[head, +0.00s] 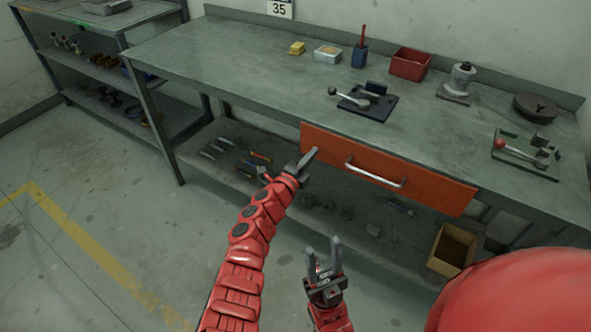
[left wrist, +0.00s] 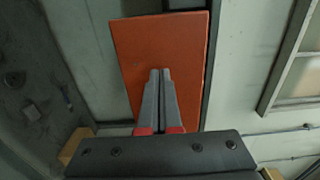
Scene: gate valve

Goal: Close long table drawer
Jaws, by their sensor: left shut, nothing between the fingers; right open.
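The long table's drawer has an orange front (head: 330,146) with a silver bar handle (head: 374,174), set under the tabletop. I cannot tell how far the front stands out from the table edge. My left gripper (head: 312,154) is shut and empty, with its fingertips at the left end of the drawer front. In the left wrist view the closed fingers (left wrist: 160,74) overlap the orange panel (left wrist: 155,40); contact cannot be made out. My right gripper (head: 322,245) is open and empty, low in front of the table and apart from the drawer.
The grey table (head: 250,65) carries a red bin (head: 410,64), a blue cup (head: 360,56), a dark block with a lever (head: 367,103) and other parts. Tools and a cardboard box (head: 453,248) sit on the lower shelf. The floor at left is clear.

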